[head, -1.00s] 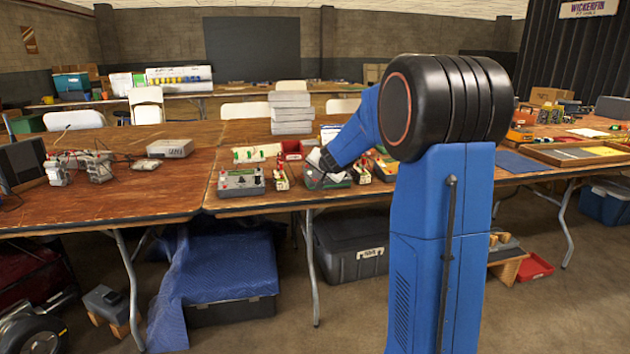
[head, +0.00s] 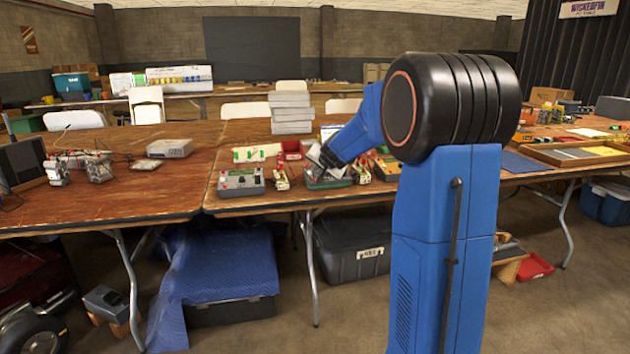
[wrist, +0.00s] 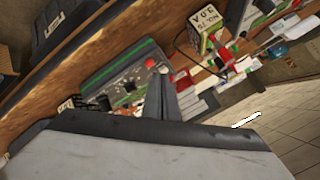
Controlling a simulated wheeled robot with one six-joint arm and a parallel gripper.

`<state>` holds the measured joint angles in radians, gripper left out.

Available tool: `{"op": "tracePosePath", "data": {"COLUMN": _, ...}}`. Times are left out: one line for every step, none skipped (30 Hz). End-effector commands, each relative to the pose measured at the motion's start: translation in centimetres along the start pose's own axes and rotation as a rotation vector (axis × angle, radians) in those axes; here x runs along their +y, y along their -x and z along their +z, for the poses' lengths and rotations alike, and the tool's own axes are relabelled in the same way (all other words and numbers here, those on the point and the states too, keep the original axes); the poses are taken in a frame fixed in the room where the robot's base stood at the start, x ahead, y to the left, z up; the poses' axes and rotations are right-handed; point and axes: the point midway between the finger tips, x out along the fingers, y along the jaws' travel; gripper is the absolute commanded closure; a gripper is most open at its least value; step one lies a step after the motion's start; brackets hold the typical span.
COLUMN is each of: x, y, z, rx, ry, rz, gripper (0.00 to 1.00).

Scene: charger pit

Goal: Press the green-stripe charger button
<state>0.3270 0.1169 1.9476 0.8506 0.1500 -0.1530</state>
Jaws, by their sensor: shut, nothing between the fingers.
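A grey charger with a green stripe (wrist: 99,71) lies on the bench in the wrist view, with a red button (wrist: 150,63) near one corner and dark knobs on its face. In the head view this charger (head: 322,184) is partly hidden under my gripper (head: 316,160). My gripper also fills the lower part of the wrist view, and its fingers (wrist: 160,98) are together and empty. They point toward the charger's button side. I cannot tell whether they touch it. Another grey charger (head: 241,182) sits to the left in the head view.
Red-and-white battery packs stand on both sides of the charger, including one at the right (head: 362,170). A white stack of cases (head: 291,112) stands behind. The left table (head: 110,200) has clear wood near its front edge.

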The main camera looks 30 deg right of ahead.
Motion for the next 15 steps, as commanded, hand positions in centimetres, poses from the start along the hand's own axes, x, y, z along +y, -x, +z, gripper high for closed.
{"op": "tracePosePath", "data": {"x": -0.2, "y": 0.2, "z": -0.2, "rx": 0.001, "ry": 0.001, "rz": -0.002, "gripper": 1.0}}
{"op": "tracePosePath", "data": {"x": -0.3, "y": 0.4, "z": -0.3, "rx": 0.001, "ry": 0.002, "rz": -0.002, "gripper": 1.0}}
{"op": "tracePosePath", "data": {"x": -0.5, "y": 0.6, "z": -0.5, "rx": 0.001, "ry": 0.002, "rz": -0.003, "gripper": 1.0}}
{"op": "tracePosePath", "data": {"x": -0.6, "y": 0.8, "z": -0.6, "rx": 0.001, "ry": 0.002, "rz": -0.003, "gripper": 1.0}}
{"op": "tracePosePath", "data": {"x": -0.8, "y": 1.0, "z": -0.7, "rx": 0.0, "ry": 0.002, "rz": -0.003, "gripper": 1.0}}
{"op": "tracePosePath", "data": {"x": -0.9, "y": 1.2, "z": -0.9, "rx": 0.0, "ry": 0.002, "rz": -0.002, "gripper": 1.0}}
{"op": "tracePosePath", "data": {"x": -1.0, "y": 1.4, "z": -1.0, "rx": 0.001, "ry": 0.002, "rz": -0.002, "gripper": 1.0}}
{"op": "tracePosePath", "data": {"x": -1.1, "y": 1.5, "z": -1.1, "rx": 0.001, "ry": 0.002, "rz": -0.001, "gripper": 1.0}}
{"op": "tracePosePath", "data": {"x": -1.3, "y": 1.7, "z": -1.3, "rx": 0.002, "ry": 0.002, "rz": -0.001, "gripper": 1.0}}
{"op": "tracePosePath", "data": {"x": -1.4, "y": 1.9, "z": -1.4, "rx": 0.002, "ry": 0.002, "rz": -0.001, "gripper": 1.0}}
{"op": "tracePosePath", "data": {"x": -1.6, "y": 2.1, "z": -1.6, "rx": 0.001, "ry": 0.001, "rz": -0.002, "gripper": 1.0}}
{"op": "tracePosePath", "data": {"x": -1.7, "y": 2.3, "z": -1.7, "rx": 0.001, "ry": 0.002, "rz": -0.002, "gripper": 1.0}}
{"op": "tracePosePath", "data": {"x": -1.9, "y": 2.5, "z": -1.8, "rx": 0.001, "ry": 0.001, "rz": -0.002, "gripper": 1.0}}
{"op": "tracePosePath", "data": {"x": -2.0, "y": 2.6, "z": -1.9, "rx": 0.001, "ry": 0.001, "rz": -0.002, "gripper": 1.0}}
{"op": "tracePosePath", "data": {"x": -2.1, "y": 2.9, "z": -2.1, "rx": 0.001, "ry": 0.001, "rz": -0.002, "gripper": 1.0}}
